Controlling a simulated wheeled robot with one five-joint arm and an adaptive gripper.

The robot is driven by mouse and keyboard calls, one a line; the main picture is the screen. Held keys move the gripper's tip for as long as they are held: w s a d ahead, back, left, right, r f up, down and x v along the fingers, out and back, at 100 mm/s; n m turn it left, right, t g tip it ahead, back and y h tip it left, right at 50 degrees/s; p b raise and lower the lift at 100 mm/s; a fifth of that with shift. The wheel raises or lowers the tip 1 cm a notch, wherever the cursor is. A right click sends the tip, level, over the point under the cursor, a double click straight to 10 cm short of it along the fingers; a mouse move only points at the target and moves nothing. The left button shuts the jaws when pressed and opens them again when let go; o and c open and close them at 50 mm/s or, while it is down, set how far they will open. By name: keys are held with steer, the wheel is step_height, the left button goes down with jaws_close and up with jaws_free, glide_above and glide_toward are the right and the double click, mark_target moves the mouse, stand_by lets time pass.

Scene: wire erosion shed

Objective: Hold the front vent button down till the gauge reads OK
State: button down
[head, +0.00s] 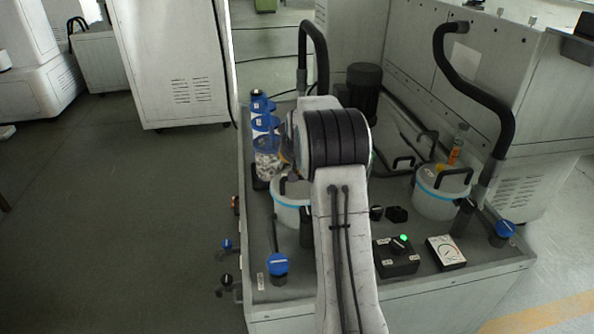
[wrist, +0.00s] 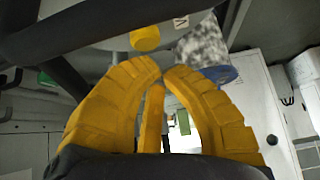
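In the head view my arm hides most of the gripper and this button. The gauge (head: 445,252) has a white dial at the bench's front right; its reading is too small to tell. Left of it, a dark control box (head: 397,262) has a knob and a lit green lamp.
A white pot with a blue band (head: 290,212) is partly behind my arm; a similar pot (head: 440,202) stands right. A speckled clear jar (head: 267,160) is close to my gripper. Black hoses (head: 490,105) rise behind. Open floor (head: 150,230) lies left.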

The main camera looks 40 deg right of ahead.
steer(key=shift+r, duration=0.15)
steer(key=shift+r+p, duration=1.85)
steer(key=shift+r, duration=0.55)
steer(key=s+a+r+n+g+y, duration=0.1)
steer(key=s+a+r, duration=0.2)
steer(key=s+a, duration=0.5)
steer(key=s+a+r+n+g+y, duration=0.1)
steer(key=s+a+r+n, duration=0.1)
steer(key=s+a, duration=0.6)
steer(key=s+a+f+n+g+y, duration=0.1)
steer(key=s+a, duration=0.5)
steer(key=s, duration=0.4)
steer(key=s+a+f+n+g, duration=0.1)
steer(key=s+a+f+n, duration=0.1)
steer(key=s+a, duration=0.6)
steer(key=w+d+p+v, duration=0.1)
steer(key=d+p+v, duration=0.1)
steer(key=p+v, duration=1.1)
step_height(320, 180, up, 3)
steer(key=shift+f+m+t+p, duration=0.1)
steer(key=shift+m+t+p, duration=0.2)
steer(key=shift+t+p, duration=0.1)
